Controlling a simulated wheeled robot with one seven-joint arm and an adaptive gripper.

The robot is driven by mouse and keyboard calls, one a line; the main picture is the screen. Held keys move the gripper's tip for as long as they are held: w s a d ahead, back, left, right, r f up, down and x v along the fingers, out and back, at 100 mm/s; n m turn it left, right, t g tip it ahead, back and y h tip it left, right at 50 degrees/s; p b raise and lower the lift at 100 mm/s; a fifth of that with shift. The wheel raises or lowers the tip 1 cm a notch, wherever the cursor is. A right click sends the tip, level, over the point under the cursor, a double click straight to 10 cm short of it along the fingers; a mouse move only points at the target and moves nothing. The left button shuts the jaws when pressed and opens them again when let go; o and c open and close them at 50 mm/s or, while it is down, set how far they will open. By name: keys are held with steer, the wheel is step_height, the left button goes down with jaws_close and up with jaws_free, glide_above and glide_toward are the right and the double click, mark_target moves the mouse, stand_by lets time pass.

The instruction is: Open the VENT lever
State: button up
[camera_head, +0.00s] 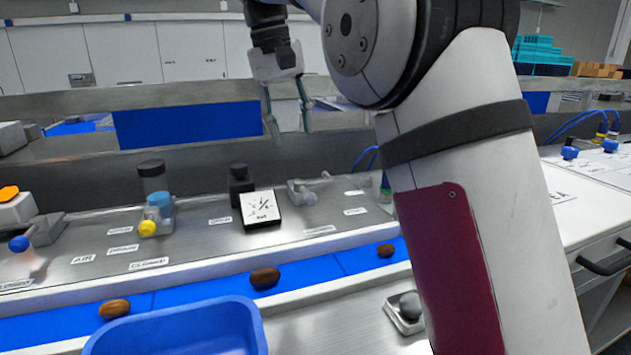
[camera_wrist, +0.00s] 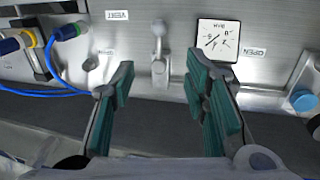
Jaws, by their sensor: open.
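The grey VENT lever (camera_head: 310,188) stands on the metal panel beside the white gauge (camera_head: 260,208). In the wrist view, which shows the panel upside down, the lever (camera_wrist: 160,50) has a round knob and lies ahead of the gap between my fingers. A VENT label (camera_wrist: 117,15) is left of the knob, and an OPEN label (camera_wrist: 253,52) is right of the gauge (camera_wrist: 217,40). My gripper (camera_head: 288,118) is open and empty, and in the head view it appears above and behind the lever. Its two green-padded fingers (camera_wrist: 159,78) show no contact with the lever.
A yellow-knobbed valve (camera_head: 149,228) and a dark bottle (camera_head: 241,186) stand left of the gauge. Several brown dates (camera_head: 265,278) lie on the blue belt in front, near a blue tray (camera_head: 180,330). Blue hoses (camera_wrist: 50,92) run beside my left finger in the wrist view.

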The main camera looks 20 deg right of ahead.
mark_target(307, 193)
steer(key=d+f+p, duration=0.1)
steer(key=f, duration=0.3)
steer(key=d+f, duration=0.1)
steer(key=f, duration=0.4)
steer(key=f+p, duration=0.1)
steer(key=f, duration=0.3)
steer(key=shift+w+d+f+p, duration=0.1)
steer(key=shift+d+f+p, duration=0.2)
steer(key=shift+d+p, duration=0.1)
jaws_close()
